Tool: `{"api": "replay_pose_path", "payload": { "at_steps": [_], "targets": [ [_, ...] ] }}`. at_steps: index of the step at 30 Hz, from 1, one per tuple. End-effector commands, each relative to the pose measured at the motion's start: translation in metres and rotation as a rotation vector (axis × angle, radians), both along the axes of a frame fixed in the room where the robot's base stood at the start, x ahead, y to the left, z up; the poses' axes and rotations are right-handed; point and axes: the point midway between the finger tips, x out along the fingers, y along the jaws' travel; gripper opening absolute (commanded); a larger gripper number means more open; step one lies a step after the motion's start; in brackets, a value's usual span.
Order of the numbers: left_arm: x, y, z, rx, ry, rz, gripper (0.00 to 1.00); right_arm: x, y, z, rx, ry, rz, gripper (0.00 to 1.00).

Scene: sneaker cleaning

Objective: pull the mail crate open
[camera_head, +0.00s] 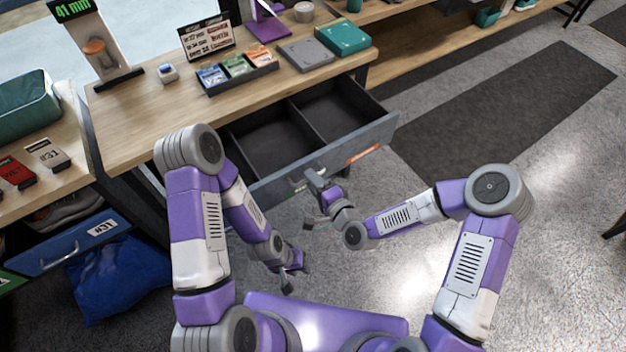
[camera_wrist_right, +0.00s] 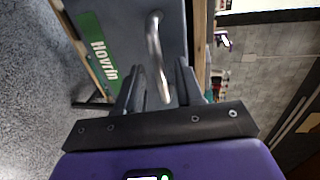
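The mail crate (camera_head: 372,137) is a grey drawer under the wooden counter. It stands pulled out, with empty dark compartments showing. Its front carries an orange label and a green label, which reads "Hovrin" in the right wrist view (camera_wrist_right: 104,66). My right gripper (camera_head: 314,198) is at the drawer front. In the right wrist view its fingers stand apart on either side of the metal handle (camera_wrist_right: 154,45), with gaps showing beside the bar. My left gripper (camera_head: 294,271) is open and empty, low in front of the drawer and apart from it.
The counter (camera_head: 130,125) holds a tray of small coloured packs (camera_head: 238,72), a sign, a grey box and a teal box (camera_head: 343,38). A blue drawer (camera_head: 70,248) marked #31 and a blue bag (camera_head: 118,280) are at lower left.

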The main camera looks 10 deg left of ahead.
Motion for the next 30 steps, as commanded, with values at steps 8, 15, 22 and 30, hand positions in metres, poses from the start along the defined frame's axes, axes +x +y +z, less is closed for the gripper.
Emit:
{"api": "replay_pose_path", "payload": {
  "at_steps": [8,15,22,30],
  "targets": [
    [0.0,0.0,0.011,0.0,0.0,0.0,0.34,-0.032,-0.031,0.011,-0.001,0.003,-0.003,0.37],
    [0.0,0.0,0.014,0.0,0.0,0.0,0.34,-0.049,-0.047,0.015,-0.001,0.001,0.0,0.37],
    [0.0,0.0,0.014,0.0,0.0,0.0,0.34,-0.05,-0.048,0.015,0.0,0.0,-0.001,0.37],
    [0.0,0.0,0.014,0.0,0.0,0.0,0.34,-0.05,-0.047,0.015,0.0,0.0,-0.001,0.37]
  ]
}}
